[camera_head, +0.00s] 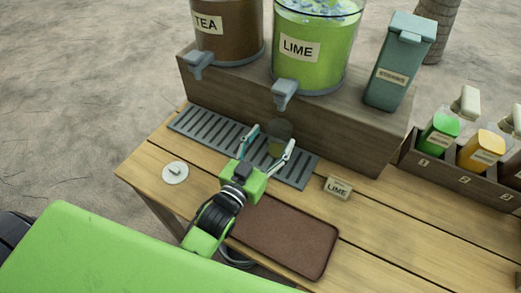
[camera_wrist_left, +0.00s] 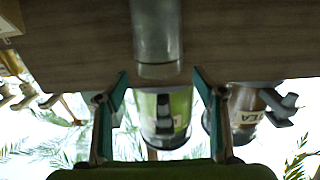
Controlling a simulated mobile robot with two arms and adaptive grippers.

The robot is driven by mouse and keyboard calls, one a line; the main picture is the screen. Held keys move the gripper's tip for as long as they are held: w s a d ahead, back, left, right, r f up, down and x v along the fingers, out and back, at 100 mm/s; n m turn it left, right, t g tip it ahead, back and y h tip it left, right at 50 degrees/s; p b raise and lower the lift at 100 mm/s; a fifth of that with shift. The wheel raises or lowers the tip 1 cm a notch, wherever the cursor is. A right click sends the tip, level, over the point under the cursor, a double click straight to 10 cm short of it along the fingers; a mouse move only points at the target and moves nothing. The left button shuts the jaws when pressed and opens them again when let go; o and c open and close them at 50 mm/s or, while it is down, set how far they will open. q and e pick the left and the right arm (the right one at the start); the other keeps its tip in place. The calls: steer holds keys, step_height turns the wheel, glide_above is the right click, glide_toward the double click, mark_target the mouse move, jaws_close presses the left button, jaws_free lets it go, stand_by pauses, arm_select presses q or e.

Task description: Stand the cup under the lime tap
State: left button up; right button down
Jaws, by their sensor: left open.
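The clear glass cup (camera_head: 280,132) stands upright on the slotted drip tray (camera_head: 190,124), below the lime tap (camera_head: 285,94). The tap belongs to the green LIME dispenser (camera_head: 330,45). My left gripper (camera_head: 271,143) is open, with one finger on each side of the cup. In the left wrist view, which is upside down, the cup (camera_wrist_left: 157,35) shows centred ahead of the open fingers (camera_wrist_left: 160,73), with gaps on both sides. The lime dispenser (camera_wrist_left: 181,108) also shows there. My right gripper is not in view.
The TEA dispenser (camera_head: 230,35) stands left of the lime one on a wooden riser (camera_head: 345,125). A LIME sign (camera_head: 338,188), a brown mat (camera_head: 285,238) and a white disc (camera_head: 175,173) lie on the table. A straw box (camera_head: 400,60) and bottle rack (camera_head: 450,172) are at right.

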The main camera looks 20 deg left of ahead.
arm_select(q)
steer(key=s+a+p, duration=0.1)
steer(key=s, duration=0.5)
steer(key=shift+s+a, duration=0.15)
steer(key=shift+s, duration=0.2)
